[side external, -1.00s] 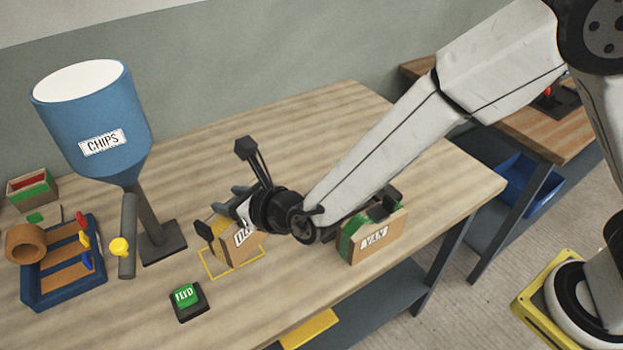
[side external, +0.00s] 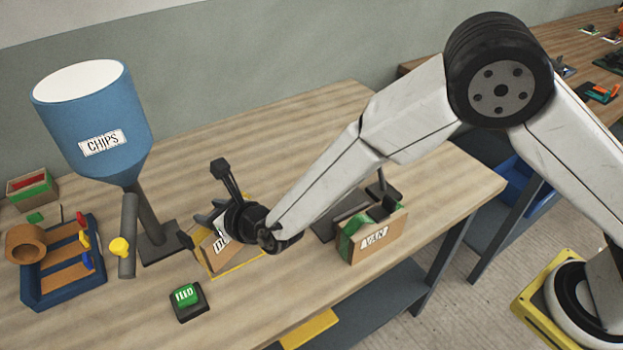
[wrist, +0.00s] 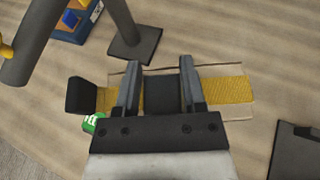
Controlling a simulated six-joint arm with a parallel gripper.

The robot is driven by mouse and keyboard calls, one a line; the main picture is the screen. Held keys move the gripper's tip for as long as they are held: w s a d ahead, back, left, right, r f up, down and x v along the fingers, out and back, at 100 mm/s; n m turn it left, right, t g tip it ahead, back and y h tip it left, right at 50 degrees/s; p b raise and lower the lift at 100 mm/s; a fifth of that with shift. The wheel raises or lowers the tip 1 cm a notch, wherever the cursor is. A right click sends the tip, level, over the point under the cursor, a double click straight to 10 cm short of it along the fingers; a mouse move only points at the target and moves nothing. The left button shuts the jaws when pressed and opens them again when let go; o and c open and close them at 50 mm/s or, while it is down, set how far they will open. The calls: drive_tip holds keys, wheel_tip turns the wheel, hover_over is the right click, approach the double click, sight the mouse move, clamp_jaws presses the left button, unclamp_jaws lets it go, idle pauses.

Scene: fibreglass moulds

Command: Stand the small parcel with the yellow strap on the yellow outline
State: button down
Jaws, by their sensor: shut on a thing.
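The small cardboard parcel (side external: 222,246) with a white label is at the yellow outline (side external: 242,266) on the bench. In the side view it looks tilted, and its base is partly hidden, so I cannot tell whether it touches the bench. In the wrist view its yellow strap (wrist: 228,91) runs left to right beneath my fingers. My gripper (wrist: 160,92) is shut on the parcel, one finger on each side of a dark middle part. In the side view my gripper (side external: 212,228) covers the parcel's upper part.
A green FEED button (side external: 186,296) sits in front of the outline. The blue CHIPS hopper (side external: 95,120) stands behind left, with its dark foot near the parcel. A VAN box (side external: 374,238) stands to the right. A blue tray (side external: 62,275) is at far left.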

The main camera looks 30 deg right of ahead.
drive_tip(key=shift+w+f, duration=0.15)
drive_tip(key=shift+w, duration=0.05)
drive_tip(key=shift+a+f, duration=0.1)
drive_tip(key=shift+f, duration=1.5)
drive_tip(key=shift+f, duration=0.15)
drive_tip(key=shift+c, duration=0.8)
unclamp_jaws()
drive_tip(key=v, duration=1.2)
